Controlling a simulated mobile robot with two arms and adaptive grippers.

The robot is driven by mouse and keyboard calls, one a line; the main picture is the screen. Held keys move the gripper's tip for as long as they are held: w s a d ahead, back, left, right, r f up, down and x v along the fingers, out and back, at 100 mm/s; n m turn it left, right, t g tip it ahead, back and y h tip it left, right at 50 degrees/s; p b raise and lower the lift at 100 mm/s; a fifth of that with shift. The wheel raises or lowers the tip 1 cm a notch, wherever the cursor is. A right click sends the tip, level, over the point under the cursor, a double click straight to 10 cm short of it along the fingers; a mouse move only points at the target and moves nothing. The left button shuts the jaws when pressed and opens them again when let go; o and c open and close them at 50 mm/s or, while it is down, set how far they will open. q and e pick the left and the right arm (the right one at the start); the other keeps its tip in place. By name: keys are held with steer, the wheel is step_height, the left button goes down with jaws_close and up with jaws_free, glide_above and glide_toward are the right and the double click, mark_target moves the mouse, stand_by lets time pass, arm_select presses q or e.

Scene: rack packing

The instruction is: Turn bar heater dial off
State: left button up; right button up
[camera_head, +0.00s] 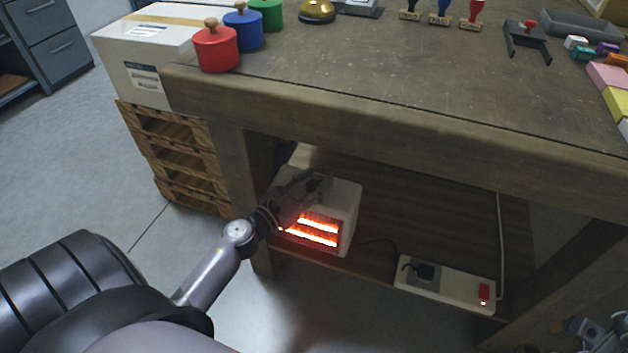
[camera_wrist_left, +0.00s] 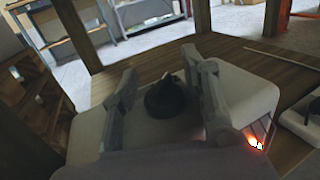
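The bar heater (camera_head: 348,205) is a white box on the lower shelf under the workbench, its bars glowing orange. My left gripper (camera_head: 320,184) is over its top in the head view. In the left wrist view, the black dial (camera_wrist_left: 166,99) stands on the heater's pale top (camera_wrist_left: 258,95). The open fingers of the left gripper (camera_wrist_left: 160,68) are on either side of the dial, with visible gaps. The dial is hidden by the gripper in the head view. Grey parts at the bottom right corner of the head view may be my right gripper (camera_head: 598,336); its state is unclear.
The workbench top (camera_head: 400,75) overhangs the heater, and a bench leg (camera_head: 236,165) stands to its left. A power strip (camera_head: 445,285) with a black plug and red switch lies to the right. Wooden pallets (camera_head: 180,155) are stacked at the left.

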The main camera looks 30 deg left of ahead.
arm_select(q)
steer(key=shift+a, duration=0.1)
jaws_close()
stand_by(0.3)
steer(key=shift+n+y, duration=0.4)
steer(key=shift+y, duration=0.4)
steer(key=shift+n+y+p, duration=0.3)
steer(key=shift+n+y, duration=0.4)
steer(key=shift+y, duration=0.2)
steer(key=n+y, duration=0.1)
steer(key=y, duration=0.1)
steer(key=shift+f+n+y, duration=0.1)
steer(key=shift+n+y, duration=0.2)
steer(key=n+g+y, duration=0.1)
steer(key=n+y, duration=0.1)
steer(key=y, duration=0.1)
steer(key=n+g+y+b, duration=0.1)
steer(key=n+g+y, duration=0.1)
steer(key=y, duration=0.2)
steer(key=shift+s+n, duration=0.1)
steer(key=shift+n, duration=0.3)
steer(key=shift+n+y, duration=0.3)
